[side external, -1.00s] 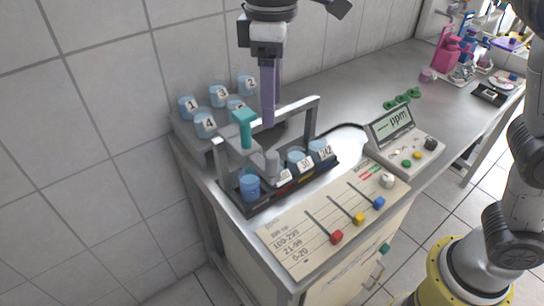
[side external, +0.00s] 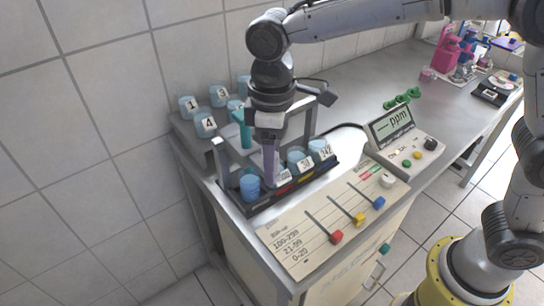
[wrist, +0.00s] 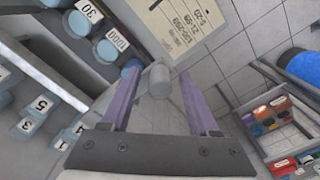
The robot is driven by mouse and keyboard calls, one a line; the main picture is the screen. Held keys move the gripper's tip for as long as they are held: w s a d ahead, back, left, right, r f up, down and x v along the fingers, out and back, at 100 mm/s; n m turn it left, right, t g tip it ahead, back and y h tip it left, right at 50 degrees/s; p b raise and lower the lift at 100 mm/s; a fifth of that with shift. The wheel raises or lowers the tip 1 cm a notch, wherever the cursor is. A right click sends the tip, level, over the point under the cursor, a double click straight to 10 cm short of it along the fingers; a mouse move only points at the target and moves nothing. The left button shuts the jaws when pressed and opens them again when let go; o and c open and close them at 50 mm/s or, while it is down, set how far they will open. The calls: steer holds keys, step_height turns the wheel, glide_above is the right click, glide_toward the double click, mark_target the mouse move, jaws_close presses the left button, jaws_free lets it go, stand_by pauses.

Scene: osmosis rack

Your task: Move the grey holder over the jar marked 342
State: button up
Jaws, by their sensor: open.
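The grey holder (wrist: 160,80) is a small rounded grey cylinder in the wrist view, between my two purple fingertips. My gripper (wrist: 160,73) is open, with a gap to the holder visible on both sides. In the side view my gripper (side external: 271,182) points down at the front of the rack, near the jar marked 1000, and mostly hides the holder. The jar marked 342 (side external: 319,148) is blue and stands at the right end of the front row, to the right of my gripper. The jar marked 30 (side external: 296,158) stands between them.
A blue jar (side external: 250,188) is at the row's left end. Numbered jars (side external: 205,124) stand behind. A slider panel (side external: 330,225) lies in front.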

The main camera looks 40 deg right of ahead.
jaws_close()
stand_by(1.4)
